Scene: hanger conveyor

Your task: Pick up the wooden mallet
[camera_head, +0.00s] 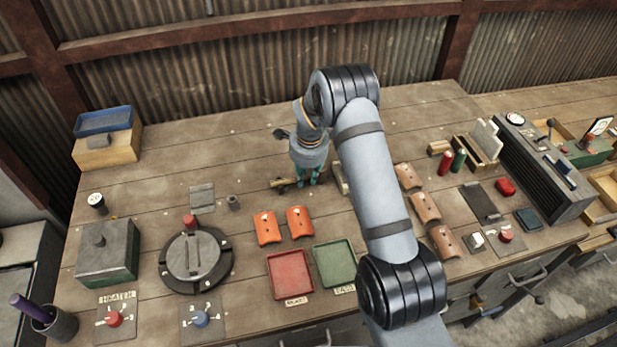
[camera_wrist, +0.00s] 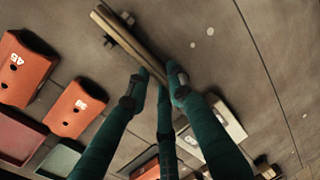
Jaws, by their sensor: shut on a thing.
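The wooden mallet (camera_head: 282,183) is at the middle of the bench, with a brown wooden part showing just left of my gripper (camera_head: 309,180). In the wrist view, its long wooden part (camera_wrist: 130,42) runs diagonally from the upper left to between my green fingertips (camera_wrist: 160,84), with small dark pieces crossing near its far end. My gripper is pointing down and shut on the mallet's near end. I cannot tell whether the mallet touches the bench; its full shape is partly hidden by the fingers.
Two orange curved tiles (camera_head: 267,228) lie in front left of my gripper. A red tray (camera_head: 290,275) and a green tray (camera_head: 336,265) are nearer the front edge. A pale block (camera_head: 340,179) is close on the right. The bench behind is mostly clear.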

